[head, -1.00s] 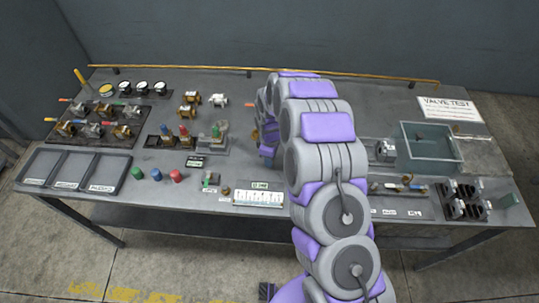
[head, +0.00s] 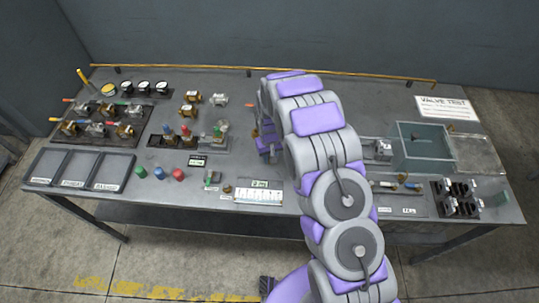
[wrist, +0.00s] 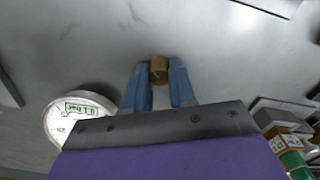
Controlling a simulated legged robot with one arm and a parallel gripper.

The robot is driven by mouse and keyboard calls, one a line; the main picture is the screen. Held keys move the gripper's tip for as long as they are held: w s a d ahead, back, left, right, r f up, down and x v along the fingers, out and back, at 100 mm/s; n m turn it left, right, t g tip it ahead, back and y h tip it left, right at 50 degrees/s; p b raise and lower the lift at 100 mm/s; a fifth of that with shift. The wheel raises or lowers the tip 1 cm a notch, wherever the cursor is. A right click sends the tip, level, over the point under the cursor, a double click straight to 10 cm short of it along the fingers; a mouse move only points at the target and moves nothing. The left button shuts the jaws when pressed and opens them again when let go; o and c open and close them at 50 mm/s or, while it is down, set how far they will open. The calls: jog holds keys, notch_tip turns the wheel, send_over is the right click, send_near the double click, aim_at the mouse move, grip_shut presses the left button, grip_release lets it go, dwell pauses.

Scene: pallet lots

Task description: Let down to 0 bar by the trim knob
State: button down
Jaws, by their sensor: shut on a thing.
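In the wrist view, a small brass-brown knob (wrist: 158,64) with a pale mark on its top sits between the two blue fingers. My gripper (wrist: 159,78) is shut on it. To the left stands a round white gauge (wrist: 62,128) with a small green digital readout (wrist: 88,108). The readout looks like 0.1 bar, but the digits are small. The lower part of the dial is cut off by my gripper's body. In the head view, my own arm hides the knob, the gauge and the fingers.
In the head view, a rack with coloured valves (head: 188,143) stands left of my arm. Empty trays (head: 74,185) lie at the front left. In the wrist view, a brass and green fitting (wrist: 285,145) stands close at right.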

jog(key=m, duration=0.3)
jog(key=shift+w+r+m, duration=0.15)
jog(key=shift+w+m, duration=0.05)
jog(key=shift+m, duration=0.1)
jog(key=m, duration=0.3)
jog(key=shift+m, duration=0.3)
jog(key=m, duration=0.6)
jog(key=shift+s+b, duration=0.15)
jog(key=shift+b, duration=0.2)
jog(key=c, duration=0.9)
grip_release()
jog(key=shift+a, duration=0.15)
